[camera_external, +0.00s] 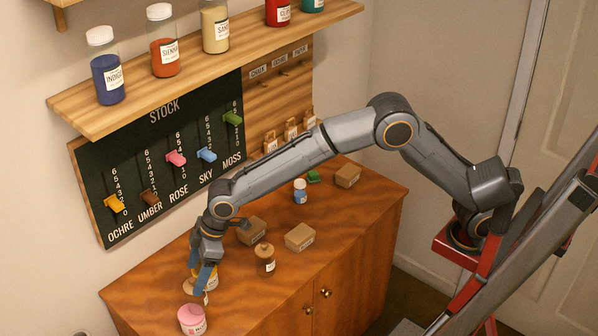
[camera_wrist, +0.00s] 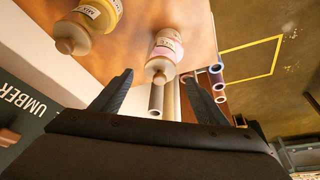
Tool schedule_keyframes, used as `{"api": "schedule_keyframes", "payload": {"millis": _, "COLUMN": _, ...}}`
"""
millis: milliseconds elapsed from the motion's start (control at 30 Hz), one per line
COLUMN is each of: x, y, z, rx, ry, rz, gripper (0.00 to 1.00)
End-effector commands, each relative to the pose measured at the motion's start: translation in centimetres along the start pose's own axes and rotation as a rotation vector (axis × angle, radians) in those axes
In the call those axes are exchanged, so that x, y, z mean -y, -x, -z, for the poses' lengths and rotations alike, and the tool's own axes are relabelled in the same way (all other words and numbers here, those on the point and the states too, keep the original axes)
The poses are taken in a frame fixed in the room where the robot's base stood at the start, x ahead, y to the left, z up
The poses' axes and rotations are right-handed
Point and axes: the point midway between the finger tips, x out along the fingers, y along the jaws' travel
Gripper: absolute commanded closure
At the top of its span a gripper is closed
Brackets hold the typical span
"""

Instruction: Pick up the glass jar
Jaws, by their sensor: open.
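My gripper (camera_external: 200,282) points down over the table's left front part; its open fingers (camera_wrist: 158,76) show in the wrist view. A yellow jar (camera_external: 213,284) stands at the fingers, which partly hide it. A pink jar (camera_external: 192,319) stands in front of it, nearer the camera. The wrist view shows a yellowish knob-lidded jar (camera_wrist: 98,14) at the upper left and a pale pink labelled jar (camera_wrist: 168,44) ahead of and between the fingers. Nothing is visibly held. I cannot tell which jar is the task's glass jar.
A brown jar (camera_external: 264,258), cardboard boxes (camera_external: 300,237) and a blue-white jar (camera_external: 300,191) stand right on the wooden table (camera_external: 340,245). A shelf (camera_external: 150,105) with labelled glass jars (camera_external: 107,78) hangs above the stock board (camera_external: 150,165). The table's front edge is close.

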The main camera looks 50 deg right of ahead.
Motion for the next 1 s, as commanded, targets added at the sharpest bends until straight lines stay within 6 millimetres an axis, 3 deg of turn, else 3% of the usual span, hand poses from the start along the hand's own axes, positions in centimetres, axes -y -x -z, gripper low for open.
{"api": "schedule_keyframes", "payload": {"millis": 500, "x": 0.0, "y": -5.5, "z": -0.6, "rx": 0.001, "ry": -0.002, "rz": 0.000, "gripper": 0.32}}
{"api": "schedule_keyframes", "payload": {"millis": 800, "x": 0.0, "y": -5.8, "z": -0.6, "rx": 0.000, "ry": -0.002, "rz": 0.000, "gripper": 0.32}}
{"api": "schedule_keyframes", "payload": {"millis": 1000, "x": 0.0, "y": -5.8, "z": -0.6, "rx": 0.000, "ry": -0.002, "rz": 0.000, "gripper": 0.66}}
